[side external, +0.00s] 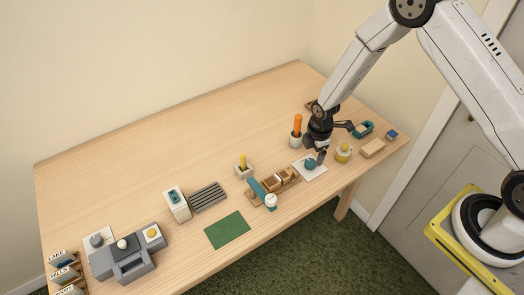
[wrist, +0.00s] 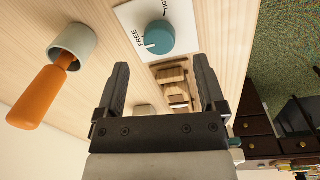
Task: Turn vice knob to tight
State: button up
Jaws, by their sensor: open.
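The teal vice knob (side external: 310,163) sits on a white plate (side external: 317,172) near the front right of the table. In the wrist view, the knob (wrist: 160,36) shows a white pointer mark on its left side, towards the word FREE on the plate (wrist: 132,17). A second label, partly cut off at the top edge, looks like TIGHT. My gripper (wrist: 161,66) is open and empty, its two fingers wide apart. The knob is beyond the fingertips and not between them. In the side view, my gripper (side external: 315,150) is just above the knob, pointing down.
An orange-handled tool (side external: 297,123) stands in a pale cup (side external: 296,140) close behind my gripper. A yellow-topped jar (side external: 343,150) is close on the right. A wooden rack (side external: 284,186) stands to the left. A green mat (side external: 227,230) lies further left. The back of the table is clear.

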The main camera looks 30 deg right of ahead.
aim_at(311, 162)
jog(key=shift+w+f, duration=0.2)
jog(key=shift+f, duration=2.1)
grip_shut()
